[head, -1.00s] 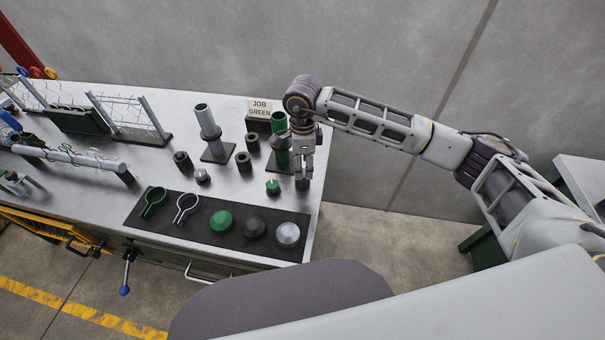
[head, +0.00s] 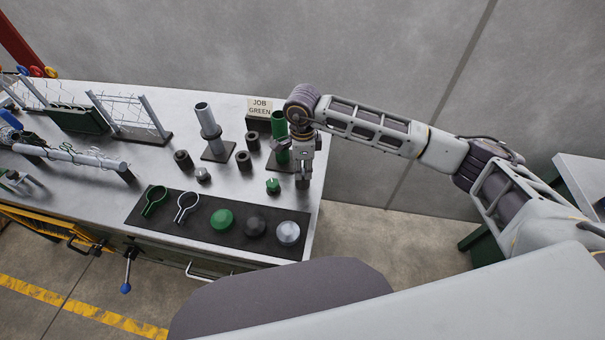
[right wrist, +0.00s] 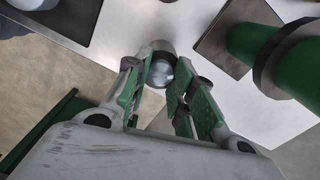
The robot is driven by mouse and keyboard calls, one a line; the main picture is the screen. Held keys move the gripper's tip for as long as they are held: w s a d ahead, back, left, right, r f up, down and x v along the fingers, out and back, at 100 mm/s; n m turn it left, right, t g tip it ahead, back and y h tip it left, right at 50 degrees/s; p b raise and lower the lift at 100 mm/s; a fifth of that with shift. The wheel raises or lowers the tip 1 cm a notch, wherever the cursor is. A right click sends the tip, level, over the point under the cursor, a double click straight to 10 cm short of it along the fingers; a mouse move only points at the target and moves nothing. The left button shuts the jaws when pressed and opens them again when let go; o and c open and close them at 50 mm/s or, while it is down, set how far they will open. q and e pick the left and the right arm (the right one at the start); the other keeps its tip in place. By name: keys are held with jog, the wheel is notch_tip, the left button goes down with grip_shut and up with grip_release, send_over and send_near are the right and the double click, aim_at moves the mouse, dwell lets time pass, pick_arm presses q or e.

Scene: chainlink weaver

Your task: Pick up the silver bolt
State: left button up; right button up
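A small silver bolt (head: 203,174) stands on the metal bench in the head view, left of a similar green bolt (head: 272,186). My right gripper (head: 302,181) points down over the bench near its right edge, right of the green bolt and well away from that silver piece. My left gripper is not in view.
A dark mat (head: 140,212) with clamps and round caps lies in front. A green post (head: 278,122) stands close behind my right gripper, and a silver post (head: 208,125) stands further left. Dark sleeves (head: 243,160) stand between.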

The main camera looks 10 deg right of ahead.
aim_at(303, 171)
grip_shut()
jog(key=shift+r, duration=0.75)
pick_arm(q)
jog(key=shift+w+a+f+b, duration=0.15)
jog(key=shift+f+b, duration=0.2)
jog(key=shift+b, duration=0.05)
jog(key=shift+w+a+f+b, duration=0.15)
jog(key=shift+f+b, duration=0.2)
pick_arm(e)
notch_tip(303, 171, up, 9)
jog(key=shift+f, duration=0.2)
